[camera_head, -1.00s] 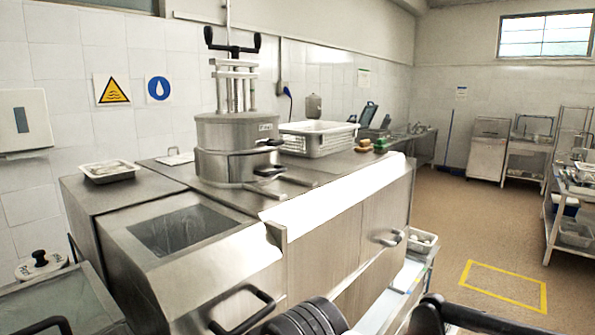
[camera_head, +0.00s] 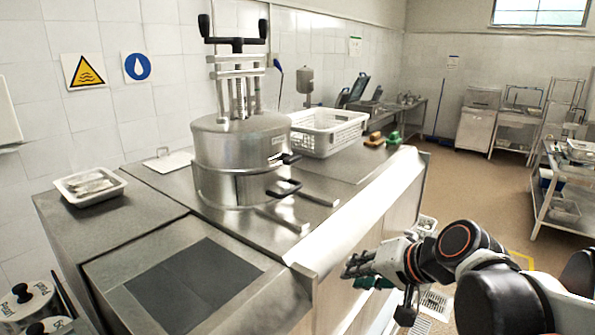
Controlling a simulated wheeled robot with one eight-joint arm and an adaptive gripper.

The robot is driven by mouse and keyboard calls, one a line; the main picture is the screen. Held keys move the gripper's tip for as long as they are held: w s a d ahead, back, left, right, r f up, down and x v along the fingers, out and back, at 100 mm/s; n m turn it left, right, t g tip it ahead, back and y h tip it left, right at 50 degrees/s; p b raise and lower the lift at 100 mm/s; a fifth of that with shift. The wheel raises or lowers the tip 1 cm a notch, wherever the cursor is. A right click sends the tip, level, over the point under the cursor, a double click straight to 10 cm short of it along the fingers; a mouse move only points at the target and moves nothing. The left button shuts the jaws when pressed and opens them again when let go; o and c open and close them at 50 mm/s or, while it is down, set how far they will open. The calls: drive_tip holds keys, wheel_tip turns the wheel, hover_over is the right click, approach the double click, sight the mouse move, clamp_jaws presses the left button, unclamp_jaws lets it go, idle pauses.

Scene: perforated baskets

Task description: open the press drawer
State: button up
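The press (camera_head: 242,150) is a metal drum on the counter, with a tall frame and a black cross handle on top. A lower metal section (camera_head: 240,188) of the press has a black handle (camera_head: 284,188) at its right front. Another black handle (camera_head: 291,158) sticks out just above it. I cannot tell for certain which part is the drawer. My gripper (camera_head: 352,266) is in front of the counter's front edge, to the right of and lower in the picture than the press, apart from these handles. Its fingers are small and overlap, so their opening is unclear.
Two metal rails (camera_head: 282,219) stick out below the press over the counter (camera_head: 150,232). A white perforated basket (camera_head: 325,138) stands behind the press to the right, with sponges (camera_head: 375,138) beyond it. A white tray (camera_head: 90,188) lies at left.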

sight(292, 192)
drive_tip(key=w+a+r+m+y+p, duration=0.1)
drive_tip(key=w+r+y+p, duration=0.1)
drive_tip(key=w+r, duration=0.1)
drive_tip(key=w+a+r+m+t+y+p, duration=0.1)
drive_tip(key=w+r+y+p, duration=0.1)
drive_tip(key=r, duration=0.3)
drive_tip(key=w+a+r+m+y+p, duration=0.1)
drive_tip(key=w+r+y+p, duration=0.1)
drive_tip(key=w+r+p, duration=0.1)
drive_tip(key=shift+w+a+r+y+p, duration=0.15)
drive_tip(key=shift+w+r+p, duration=0.1)
drive_tip(key=shift+w, duration=0.2)
drive_tip(key=shift+w+a+r+y+p, duration=0.15)
drive_tip(key=shift+w+r, duration=0.05)
drive_tip(key=shift+w, duration=0.2)
drive_tip(key=shift+w+a+t, duration=0.3)
drive_tip(key=shift+a, duration=0.25)
drive_tip(key=x, duration=1.2)
drive_tip(key=shift+w+a+f, duration=0.1)
drive_tip(key=shift+w+a, duration=0.1)
drive_tip(key=shift+a, duration=0.05)
clamp_jaws()
